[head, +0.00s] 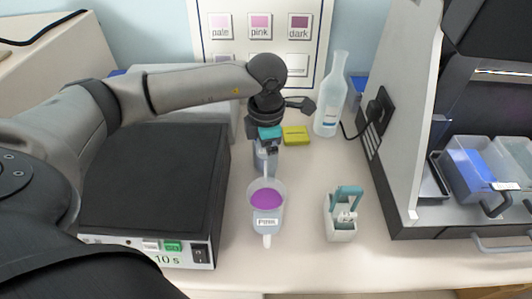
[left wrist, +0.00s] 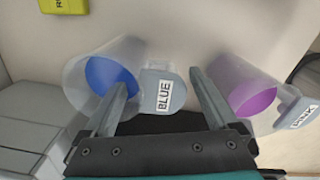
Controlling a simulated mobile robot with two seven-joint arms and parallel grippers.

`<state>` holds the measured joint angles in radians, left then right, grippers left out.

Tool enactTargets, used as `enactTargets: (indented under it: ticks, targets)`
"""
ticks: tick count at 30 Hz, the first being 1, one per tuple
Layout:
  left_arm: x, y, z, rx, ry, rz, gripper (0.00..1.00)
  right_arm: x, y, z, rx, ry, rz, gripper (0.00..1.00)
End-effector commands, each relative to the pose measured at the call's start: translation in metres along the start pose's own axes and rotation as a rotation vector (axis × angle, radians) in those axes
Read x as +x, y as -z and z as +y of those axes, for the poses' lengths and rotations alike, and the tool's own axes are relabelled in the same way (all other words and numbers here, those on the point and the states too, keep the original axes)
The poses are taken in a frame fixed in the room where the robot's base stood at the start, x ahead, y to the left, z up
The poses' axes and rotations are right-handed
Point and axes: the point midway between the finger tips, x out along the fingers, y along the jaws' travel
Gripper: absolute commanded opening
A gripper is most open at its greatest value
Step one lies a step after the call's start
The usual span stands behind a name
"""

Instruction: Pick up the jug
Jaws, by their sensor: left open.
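A clear jug with pink-purple liquid and a PINK label (head: 266,206) stands on the bench in front of my left gripper (head: 269,150). A second clear jug with blue liquid (head: 264,160) stands just behind it, partly hidden by the gripper. In the left wrist view, the blue jug (left wrist: 104,78) is at left and the pink jug (left wrist: 246,92) at right. My left gripper (left wrist: 158,80) is open. The blue jug's handle tab, marked BLUE (left wrist: 164,96), shows between its two fingers; I cannot tell whether they touch it. My right gripper is not in view.
A black-topped box with a timer front (head: 155,190) stands left of the jugs. A small slide rack with a teal handle (head: 341,222) stands to the right. A yellow block (head: 296,135) and a clear bottle (head: 331,100) are behind. Bare bench lies between jugs and rack.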

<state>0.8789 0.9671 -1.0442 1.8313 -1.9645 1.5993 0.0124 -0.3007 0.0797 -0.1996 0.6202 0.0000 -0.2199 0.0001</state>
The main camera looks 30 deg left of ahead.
Motion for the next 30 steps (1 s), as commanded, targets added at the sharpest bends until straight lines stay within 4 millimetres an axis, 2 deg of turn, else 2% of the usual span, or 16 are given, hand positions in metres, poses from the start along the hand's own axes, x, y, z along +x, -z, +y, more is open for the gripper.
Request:
enactTargets:
  ticks: [1, 4, 12, 30]
  targets:
    - [0.009, 0.001, -0.001, 0.000, 0.002, 0.003, 0.92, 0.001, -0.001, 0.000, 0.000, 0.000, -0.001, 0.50]
    - [0.018, 0.000, -0.001, 0.001, 0.002, 0.001, 0.92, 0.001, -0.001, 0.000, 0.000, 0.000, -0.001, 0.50]
    - [0.021, 0.000, 0.000, 0.001, 0.000, 0.000, 0.92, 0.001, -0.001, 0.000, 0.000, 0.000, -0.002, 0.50]
    - [0.021, 0.000, 0.000, 0.001, 0.000, 0.000, 0.26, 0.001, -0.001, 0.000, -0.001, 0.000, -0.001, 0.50]
